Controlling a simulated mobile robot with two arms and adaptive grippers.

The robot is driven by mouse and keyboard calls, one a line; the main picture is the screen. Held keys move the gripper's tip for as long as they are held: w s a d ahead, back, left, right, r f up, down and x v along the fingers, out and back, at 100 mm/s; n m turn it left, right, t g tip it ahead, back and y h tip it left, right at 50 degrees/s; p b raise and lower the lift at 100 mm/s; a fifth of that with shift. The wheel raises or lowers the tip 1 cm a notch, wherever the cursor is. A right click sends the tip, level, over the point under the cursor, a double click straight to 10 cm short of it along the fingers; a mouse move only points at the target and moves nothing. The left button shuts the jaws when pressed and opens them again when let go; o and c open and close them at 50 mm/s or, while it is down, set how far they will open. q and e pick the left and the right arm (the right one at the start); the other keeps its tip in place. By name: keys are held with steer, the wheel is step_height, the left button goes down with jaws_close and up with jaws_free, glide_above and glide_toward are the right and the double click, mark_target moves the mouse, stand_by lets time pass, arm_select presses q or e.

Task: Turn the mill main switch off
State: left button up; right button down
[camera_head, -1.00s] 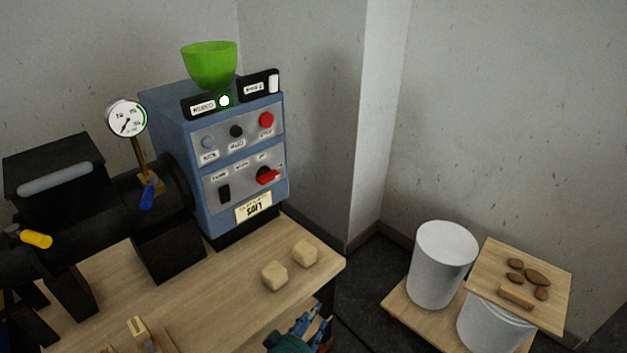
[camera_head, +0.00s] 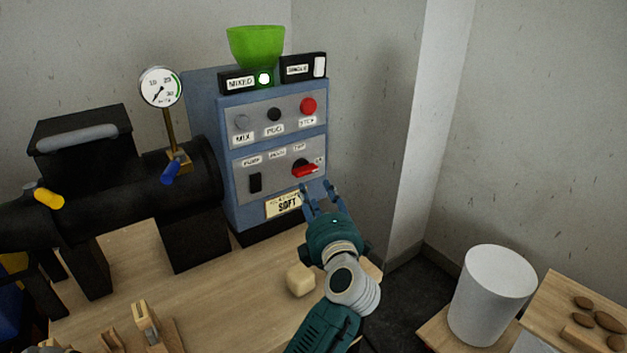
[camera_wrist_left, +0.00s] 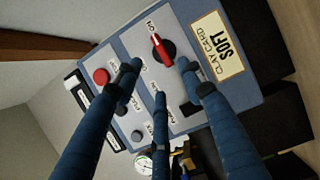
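The mill's blue control box (camera_head: 229,150) stands at the back of the bench. Its main switch (camera_head: 305,170) is a red lever on a black round base, low on the right of the front panel. The lever points right, toward the "ON" label; it also shows in the left wrist view (camera_wrist_left: 161,47). My left gripper (camera_head: 318,188) is open, with its fingers just in front of the panel, below and right of the lever. In the left wrist view, the spread fingers (camera_wrist_left: 160,76) lie around and below the switch, holding nothing. Contact cannot be told.
A black rocker (camera_head: 255,182) and a "SOFT" card (camera_head: 284,204) are on the panel. Buttons, including a red one (camera_head: 308,106), sit above. A gauge (camera_head: 161,87) and black barrel (camera_head: 120,195) are left. A clay cube (camera_head: 300,280) lies on the bench beside my arm.

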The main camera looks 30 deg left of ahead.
mark_target(306, 172)
arm_select(q)
steer(key=b+x, duration=0.1)
steer(key=x, duration=0.9)
steer(key=shift+w+a, duration=0.15)
steer(key=shift+a, duration=0.05)
arm_select(e)
steer(key=w+r, duration=0.2)
steer(key=shift+w+a+r, duration=0.1)
steer(key=shift+w+a, duration=0.1)
steer(key=shift+w, duration=0.2)
arm_select(q)
steer(key=shift+f, duration=0.1)
jaws_close()
